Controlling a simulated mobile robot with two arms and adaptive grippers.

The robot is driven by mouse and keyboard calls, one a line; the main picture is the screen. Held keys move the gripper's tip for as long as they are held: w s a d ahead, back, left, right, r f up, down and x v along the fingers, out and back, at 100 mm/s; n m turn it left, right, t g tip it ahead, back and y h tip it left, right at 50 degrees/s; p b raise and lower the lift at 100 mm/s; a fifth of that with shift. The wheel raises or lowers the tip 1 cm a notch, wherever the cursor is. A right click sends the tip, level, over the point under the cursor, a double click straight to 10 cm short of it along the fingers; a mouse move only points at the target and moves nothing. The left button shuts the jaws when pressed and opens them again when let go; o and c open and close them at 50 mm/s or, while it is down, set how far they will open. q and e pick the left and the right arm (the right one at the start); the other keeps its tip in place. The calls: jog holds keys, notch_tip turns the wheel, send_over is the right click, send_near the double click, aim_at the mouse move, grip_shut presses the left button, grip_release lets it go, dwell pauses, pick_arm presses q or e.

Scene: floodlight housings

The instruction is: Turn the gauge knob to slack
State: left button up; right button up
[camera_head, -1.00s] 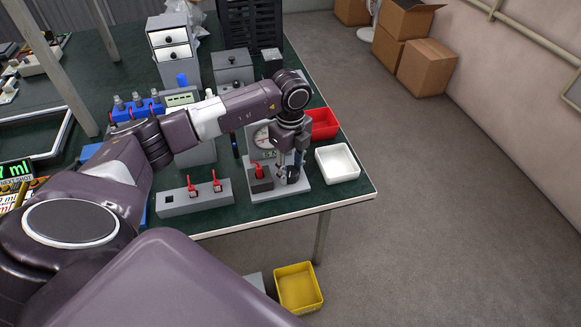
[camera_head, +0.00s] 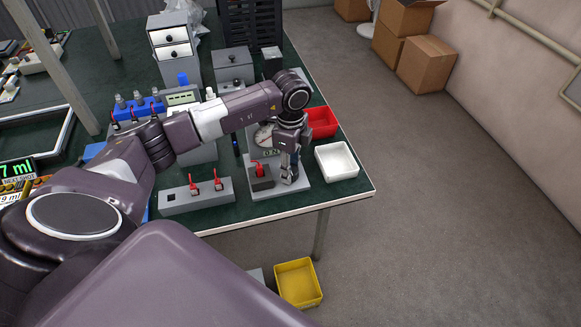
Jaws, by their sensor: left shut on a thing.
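The gauge unit stands on a light grey base plate (camera_head: 277,191) near the right front corner of the green table. Its round white dial (camera_head: 263,135) shows partly behind my left arm, with a small display (camera_head: 270,153) under it. A red lever switch (camera_head: 259,168) on a dark block sits on the plate's left half. My left gripper (camera_head: 290,174) points down at the plate's right half, right of the lever. It is shut on the gauge knob, which its fingers hide. My right gripper is out of view.
A grey block with red levers (camera_head: 196,195) lies left of the plate. A white bin (camera_head: 337,161) and a red bin (camera_head: 321,122) stand to the right. The table's front edge is close. A yellow bin (camera_head: 298,283) is on the floor.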

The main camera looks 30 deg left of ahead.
pick_arm(q)
jog(key=shift+r, duration=0.1)
jog(key=o, duration=1.2)
jog(key=shift+c, duration=0.2)
notch_tip(320, 180, up, 12)
